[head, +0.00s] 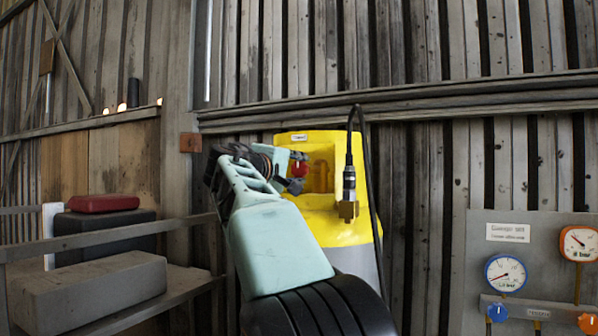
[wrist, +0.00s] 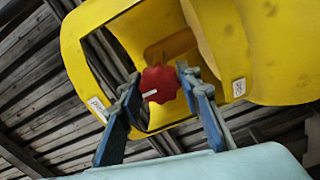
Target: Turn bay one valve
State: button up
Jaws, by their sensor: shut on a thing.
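The bay one valve shows as a red knob (wrist: 160,83) with a white pointer mark, in the opening of a yellow housing (wrist: 104,33) in the wrist view. My gripper (wrist: 158,80) is shut on the knob, one finger on each side. In the head view my gripper (head: 297,172) reaches into the left side of the yellow housing (head: 345,228), and the red knob (head: 300,170) is partly hidden by the fingers. The white mark on the knob points to the lower left in the wrist view.
A black cable with a brass fitting (head: 348,210) hangs in front of the housing, right of my gripper. A gauge panel (head: 500,262) stands at the right. A red case (head: 104,203) and grey boxes sit on a shelf at the left.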

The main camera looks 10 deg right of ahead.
jog(key=o, duration=1.2)
jog(key=shift+c, duration=0.2)
jog(key=v, duration=1.2)
